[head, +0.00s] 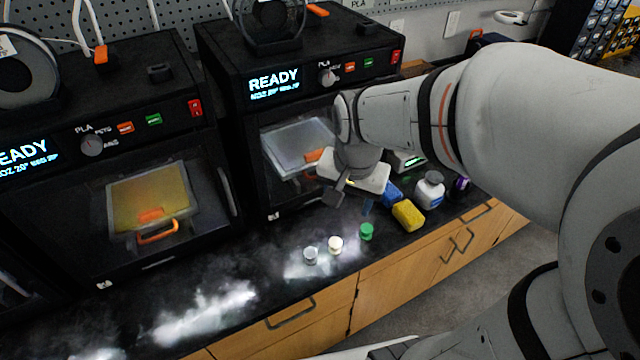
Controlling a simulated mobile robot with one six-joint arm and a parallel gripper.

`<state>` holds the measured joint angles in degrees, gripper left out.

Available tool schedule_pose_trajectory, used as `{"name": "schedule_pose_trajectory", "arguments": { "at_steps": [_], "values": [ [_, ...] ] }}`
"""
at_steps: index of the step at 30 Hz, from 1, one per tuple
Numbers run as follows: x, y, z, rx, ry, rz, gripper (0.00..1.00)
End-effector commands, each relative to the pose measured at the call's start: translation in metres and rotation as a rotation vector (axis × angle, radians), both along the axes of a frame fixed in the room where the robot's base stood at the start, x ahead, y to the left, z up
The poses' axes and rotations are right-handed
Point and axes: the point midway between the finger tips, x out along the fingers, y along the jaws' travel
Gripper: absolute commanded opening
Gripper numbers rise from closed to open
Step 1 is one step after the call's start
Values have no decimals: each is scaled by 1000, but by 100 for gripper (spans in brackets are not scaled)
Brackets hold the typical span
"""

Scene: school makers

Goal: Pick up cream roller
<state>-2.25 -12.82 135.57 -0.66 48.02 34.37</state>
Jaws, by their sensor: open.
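The cream roller (335,243) is a small pale cylinder standing on the black counter. It is between a silver-grey one (310,255) on its left and a green one (367,231) on its right. My gripper (351,202) is open and points down above and behind the cream roller, apart from it. Nothing shows between its fingers. The cream roller is in plain view.
A yellow block (408,215), a blue block (391,193) and a white bottle (429,190) stand to the right. Black 3D printers (225,75) line the back. The black counter (255,262) is clear to the left, above wooden drawers (310,325).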

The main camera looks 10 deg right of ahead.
Motion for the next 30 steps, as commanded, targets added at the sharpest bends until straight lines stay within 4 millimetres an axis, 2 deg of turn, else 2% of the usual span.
{"name": "schedule_pose_trajectory", "arguments": {
  "at_steps": [1,6,9,12,16,25,30],
  "values": [
    [13,0,-38,13,34,-88,56],
    [49,0,-107,43,104,-386,56],
    [62,0,-136,50,130,-513,56],
    [70,0,-154,52,147,-597,56],
    [74,0,-167,53,156,-644,56],
    [72,0,-200,53,158,-648,56],
    [69,1,-226,52,158,-646,56]
  ]
}}
